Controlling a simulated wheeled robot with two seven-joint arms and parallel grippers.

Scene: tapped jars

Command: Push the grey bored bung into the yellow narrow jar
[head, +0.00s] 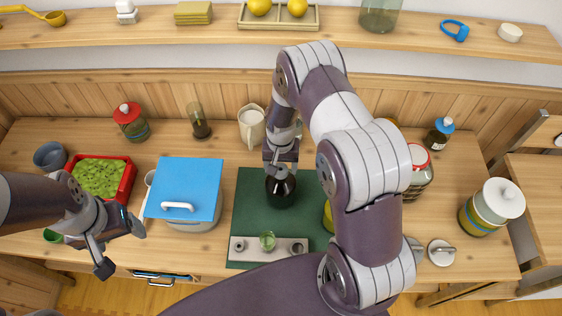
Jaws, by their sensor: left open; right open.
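A yellow jar (328,216) stands on the green mat (250,205), mostly hidden behind my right arm; its mouth is not visible. A pale rack (282,244) at the mat's front edge holds small pieces: a grey one (239,246) at left, a green glassy one (267,241) in the middle and a grey one (298,248) at right. Which grey piece is the bored bung I cannot tell. My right gripper (281,168) is open just above a dark jar (281,190) on the mat; contact is unclear. My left gripper (120,248) is open and empty at the front left.
A blue-lidded pot (190,190) stands left of the mat, with a red crate (126,188) beyond it. A cream jug (252,126) stands behind the mat. Lidded jars (418,170) and (490,208) stand on the right.

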